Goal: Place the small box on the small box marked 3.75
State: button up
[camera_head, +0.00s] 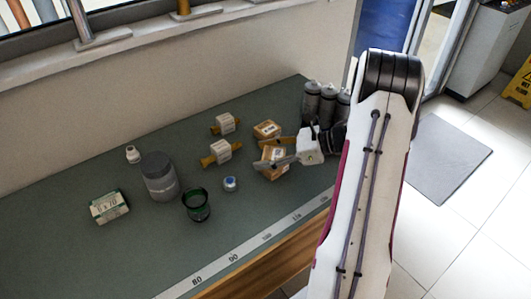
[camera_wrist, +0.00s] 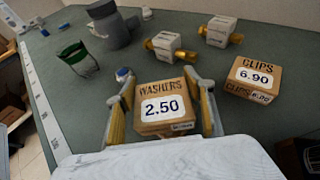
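A small cardboard box (camera_wrist: 166,106) labelled WASHERS 2.50 sits between the fingers of my gripper (camera_wrist: 166,92) in the wrist view. The fingers stand along its left and right sides, with narrow gaps showing, so my gripper looks open around it. In the head view the same box (camera_head: 269,164) is partly covered by the gripper (camera_head: 277,152). A second small cardboard box (camera_wrist: 252,78), labelled CLIPS 6.90, lies apart to the right in the wrist view; it is behind the gripper in the head view (camera_head: 267,129). No label reading 3.75 is legible in either view.
Two brass-and-white fittings (camera_head: 224,124) (camera_head: 221,153), a blue-capped item (camera_head: 230,184), a green cup (camera_head: 197,206), a grey jar (camera_head: 160,177), a small white bottle (camera_head: 133,154) and a green-white carton (camera_head: 109,206) stand on the green bench.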

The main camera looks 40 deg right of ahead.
jog(key=shift+o, duration=0.5)
jog(key=shift+r, duration=0.15)
jog(key=shift+s+d, duration=0.1)
jog(key=v, duration=1.1)
jog(key=shift+s+d+r, duration=0.25)
jog(key=shift+w, duration=0.1)
